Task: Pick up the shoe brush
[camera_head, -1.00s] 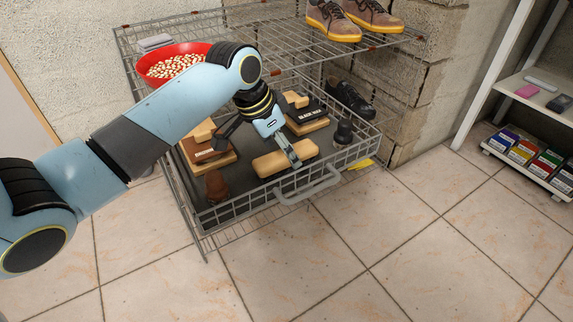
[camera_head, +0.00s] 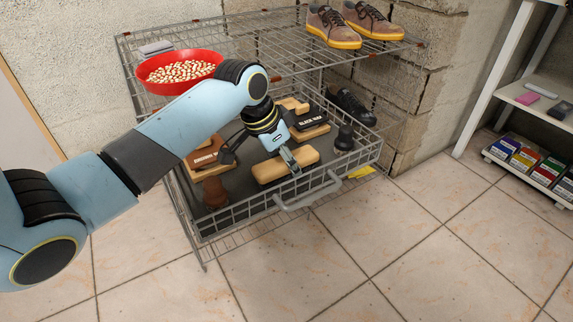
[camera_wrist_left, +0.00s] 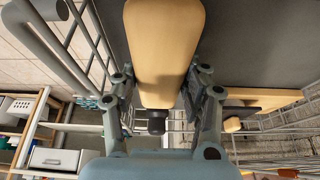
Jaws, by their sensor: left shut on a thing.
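The shoe brush, a tan wooden block with rounded ends (camera_head: 268,171), is in the front part of the wire drawer. My left gripper (camera_head: 293,167) reaches down over it and is shut on it near its middle. In the left wrist view the brush (camera_wrist_left: 163,40) runs between the two fingers (camera_wrist_left: 158,88), with a finger close on each side. Its underside is hidden, and I cannot tell whether it touches the drawer floor. My right gripper is out of view.
The wire drawer (camera_head: 257,207) also holds a brown tool (camera_head: 215,192), a black knob-like item (camera_head: 345,138) and boxes on wooden blocks. A red bowl (camera_head: 150,82) and brown shoes (camera_head: 335,28) stand on the rack above.

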